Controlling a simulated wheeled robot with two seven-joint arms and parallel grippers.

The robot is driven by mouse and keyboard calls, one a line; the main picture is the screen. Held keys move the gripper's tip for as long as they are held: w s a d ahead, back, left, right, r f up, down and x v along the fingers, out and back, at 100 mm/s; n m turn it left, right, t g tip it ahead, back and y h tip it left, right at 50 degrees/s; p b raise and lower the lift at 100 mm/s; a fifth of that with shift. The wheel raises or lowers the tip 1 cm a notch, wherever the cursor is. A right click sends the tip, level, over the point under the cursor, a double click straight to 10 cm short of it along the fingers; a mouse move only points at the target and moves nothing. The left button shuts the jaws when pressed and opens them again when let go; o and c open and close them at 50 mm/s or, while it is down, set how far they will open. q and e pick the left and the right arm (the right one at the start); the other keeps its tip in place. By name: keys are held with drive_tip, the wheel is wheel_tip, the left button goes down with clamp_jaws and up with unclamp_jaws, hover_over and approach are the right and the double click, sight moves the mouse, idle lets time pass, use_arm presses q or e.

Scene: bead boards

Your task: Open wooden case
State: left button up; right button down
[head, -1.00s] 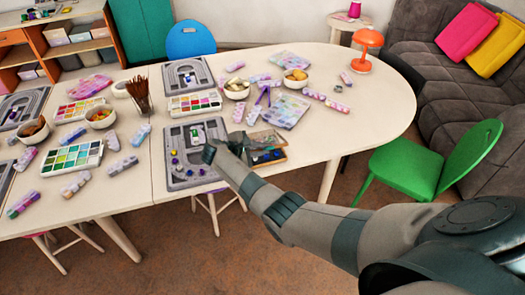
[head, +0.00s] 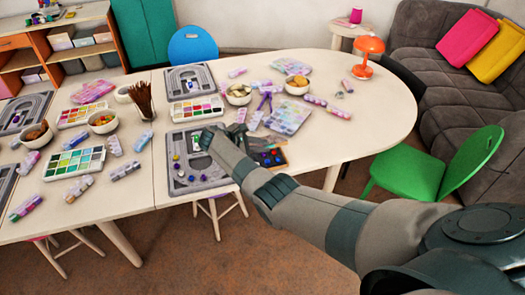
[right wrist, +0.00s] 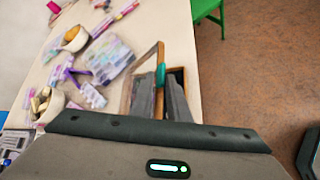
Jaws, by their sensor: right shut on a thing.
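The wooden case (head: 280,163) lies near the table's front edge, just right of a grey bead board. Its dark compartments with small coloured beads show in the head view. In the right wrist view a wooden-framed lid (right wrist: 157,52) stands up at a tilt, with part of the case (right wrist: 181,75) to its right. My right gripper (head: 240,132) is at the lid, left of the compartments. It is shut on the lid; its fingers partly hide the contact. A small green part (right wrist: 160,76) shows between the fingers. My left gripper is not in view.
The grey bead board (head: 185,182) lies directly left of the case. The table's right end is mostly clear. A green chair (head: 430,165) stands to the right.

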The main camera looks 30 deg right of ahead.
drive_tip(key=shift+w+r, duration=0.2)
drive_tip(key=shift+d, duration=0.1)
drive_tip(key=shift+w+d+r+n+g+b, duration=0.1)
drive_tip(key=shift+w+r+n+g+b, duration=0.2)
drive_tip(key=shift+w+r+g+b, duration=0.5)
drive_tip(key=shift+w+d+f+b, duration=0.1)
drive_tip(key=shift+w+b, duration=0.05)
drive_tip(key=shift+b, duration=0.7)
drive_tip(key=shift+w+d+r+n+y+b, duration=0.1)
drive_tip(key=shift+w+r+n+y+b, duration=0.35)
drive_tip(key=shift+b, duration=0.35)
drive_tip(key=shift+s+r, duration=0.1)
drive_tip(key=shift+r, duration=0.1)
